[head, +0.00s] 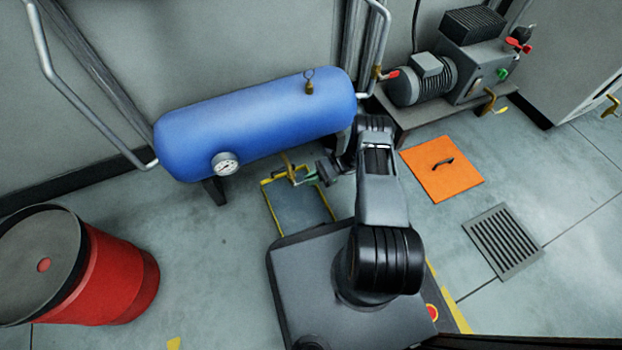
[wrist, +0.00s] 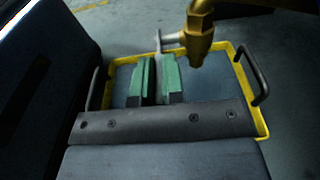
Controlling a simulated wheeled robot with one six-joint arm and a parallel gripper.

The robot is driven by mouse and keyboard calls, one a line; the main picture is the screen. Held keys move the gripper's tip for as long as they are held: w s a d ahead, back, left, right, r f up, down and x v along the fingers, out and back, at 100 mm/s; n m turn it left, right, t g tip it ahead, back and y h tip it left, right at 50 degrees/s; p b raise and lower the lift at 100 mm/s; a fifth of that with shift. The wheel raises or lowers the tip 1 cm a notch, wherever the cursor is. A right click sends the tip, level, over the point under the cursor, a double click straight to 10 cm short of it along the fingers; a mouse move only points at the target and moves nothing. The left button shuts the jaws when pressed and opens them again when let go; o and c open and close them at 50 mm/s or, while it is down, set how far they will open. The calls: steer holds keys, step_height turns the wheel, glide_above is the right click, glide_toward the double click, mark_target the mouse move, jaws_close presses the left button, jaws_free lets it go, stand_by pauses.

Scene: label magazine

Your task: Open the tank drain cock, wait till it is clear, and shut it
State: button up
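The blue tank (head: 255,125) lies level on legs against the wall, with a round gauge (head: 226,164) on its front. The brass drain cock (head: 292,172) hangs under the tank, and its body (wrist: 199,32) shows large at the top of the wrist view. A grey lever (wrist: 172,40) reaches left from it. My gripper (head: 313,179) is beside the cock. In the wrist view my gripper's green pads (wrist: 158,72) are close together, with the lever's end between them. The hold itself is partly hidden. I cannot see any flow from the outlet.
A yellow-rimmed tray (wrist: 240,70) with black handles is below the cock. A red drum (head: 120,280) stands at left. An orange floor plate (head: 440,168), a floor grate (head: 503,243) and a motor unit (head: 425,80) are at right. Open floor lies between drum and tray.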

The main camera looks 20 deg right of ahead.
steer(key=o, duration=0.3)
steer(key=shift+w+a, duration=0.1)
steer(key=shift+a, duration=0.05)
steer(key=shift+o, duration=0.9)
steer(key=shift+d, duration=0.2)
steer(key=w+d+r, duration=0.1)
steer(key=d, duration=1.2)
steer(key=shift+w+d+r, duration=0.15)
steer(key=shift+d+r, duration=0.1)
steer(key=shift+r, duration=0.15)
